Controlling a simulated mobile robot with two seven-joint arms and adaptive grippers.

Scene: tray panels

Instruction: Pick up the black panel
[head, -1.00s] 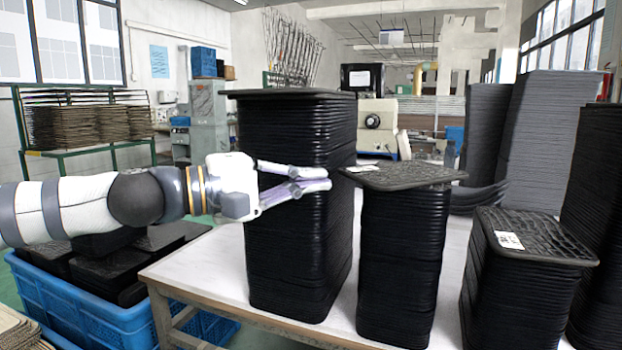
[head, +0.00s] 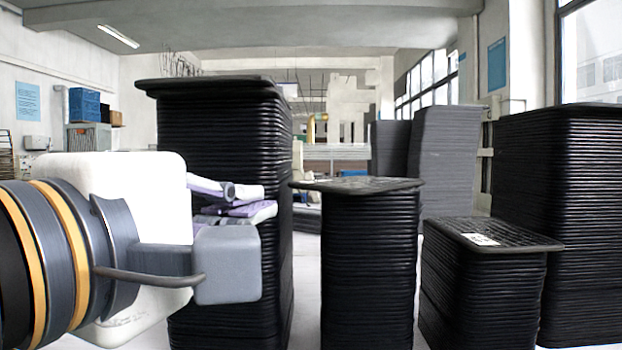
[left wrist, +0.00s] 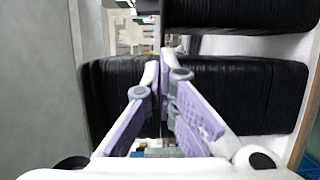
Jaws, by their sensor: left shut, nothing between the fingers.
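Black panels lie flat in several tall stacks. The middle stack (head: 370,265) has a wider black panel (head: 357,185) on top, seen nearly edge-on. The tall left stack (head: 225,125) has a similar top panel (head: 205,84). A lower stack on the right has a top panel (head: 505,236) with a white label. My left gripper (head: 262,202) is in front of the tall left stack, left of the middle stack. Its lilac fingers are together and hold nothing. In the left wrist view the fingertips (left wrist: 164,70) meet in front of a ridged black stack (left wrist: 255,92); contact cannot be told.
Another big black stack (head: 570,220) stands at the far right, and grey stacks (head: 445,155) stand behind. Narrow gaps separate the front stacks. Blue boxes (head: 84,105) are at the back left.

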